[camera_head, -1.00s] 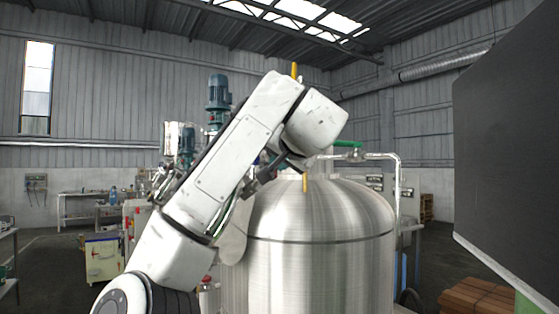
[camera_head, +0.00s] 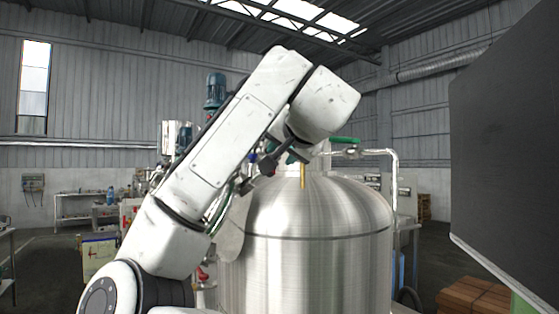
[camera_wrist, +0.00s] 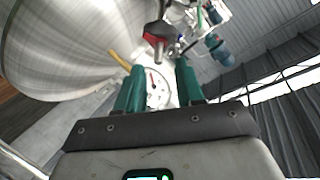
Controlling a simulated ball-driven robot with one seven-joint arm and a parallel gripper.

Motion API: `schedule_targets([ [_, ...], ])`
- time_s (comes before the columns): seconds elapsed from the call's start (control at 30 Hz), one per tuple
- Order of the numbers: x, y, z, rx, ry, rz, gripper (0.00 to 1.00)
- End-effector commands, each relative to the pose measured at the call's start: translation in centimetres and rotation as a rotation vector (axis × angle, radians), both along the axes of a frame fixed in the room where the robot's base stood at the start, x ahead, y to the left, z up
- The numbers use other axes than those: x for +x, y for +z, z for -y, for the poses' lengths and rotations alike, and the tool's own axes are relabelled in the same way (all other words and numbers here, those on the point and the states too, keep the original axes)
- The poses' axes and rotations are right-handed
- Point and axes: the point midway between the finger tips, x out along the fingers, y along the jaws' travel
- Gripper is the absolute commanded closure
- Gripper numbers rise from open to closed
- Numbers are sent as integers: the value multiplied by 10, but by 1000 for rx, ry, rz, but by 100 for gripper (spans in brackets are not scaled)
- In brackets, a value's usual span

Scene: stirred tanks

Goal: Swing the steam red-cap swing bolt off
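The red-cap swing bolt (camera_wrist: 157,34) shows in the wrist view at top centre, a dark grey piece with a red band, ahead of my fingertips. My gripper (camera_wrist: 159,68) has two teal fingers spread apart with nothing between them. The bolt lies beyond the fingertips, about in line with the gap, and appears apart from them. In the head view my arm covers much of the area left of the tank (camera_head: 310,260). Dark knob-like parts (camera_head: 266,165) show beside the arm there; I cannot tell which is the red-cap bolt.
A round dial gauge (camera_wrist: 157,88) shows behind the finger gap. A yellow bar (camera_wrist: 119,60) is left of the fingers, and also rises from the tank top (camera_head: 303,176). Pipework (camera_head: 378,154) is right of the tank. A dark panel (camera_head: 505,150) stands at far right.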

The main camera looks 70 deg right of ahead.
Motion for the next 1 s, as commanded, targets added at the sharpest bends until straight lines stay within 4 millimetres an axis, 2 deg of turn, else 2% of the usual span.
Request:
schedule_targets([
  [0.2, -23, 9, -34, -2, -1, 3, 63],
  [0.4, -34, 16, -51, -1, -2, 1, 63],
  [1.0, -37, 17, -55, 0, -2, -1, 63],
])
